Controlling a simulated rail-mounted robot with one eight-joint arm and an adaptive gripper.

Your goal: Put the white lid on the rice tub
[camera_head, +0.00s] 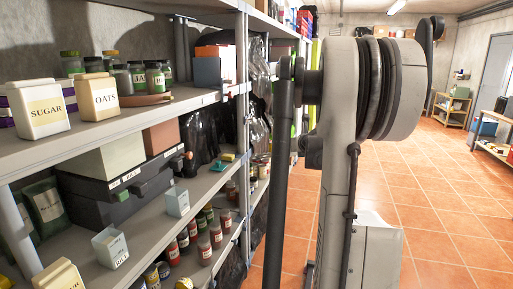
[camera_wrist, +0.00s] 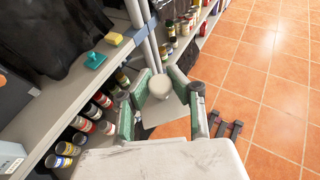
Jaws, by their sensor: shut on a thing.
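In the wrist view my gripper (camera_wrist: 165,98), with green-padded fingers, is closed around a pale, whitish piece with a rounded knob, which looks like the white lid (camera_wrist: 162,88). It is held in the air past the shelf edge, above the tiled floor. My gripper is outside the head view. I cannot identify the rice tub for certain. A cream tub (camera_head: 60,277) is cut off at the lower left of the head view, and its label is not readable. Cream tubs marked SUGAR (camera_head: 40,110) and OATS (camera_head: 97,98) stand on the upper shelf.
Grey shelf uprights (camera_wrist: 139,15) and dark plastic sheeting (camera_wrist: 60,30) are close to my gripper. Open tiled floor (camera_head: 440,180) lies to the right.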

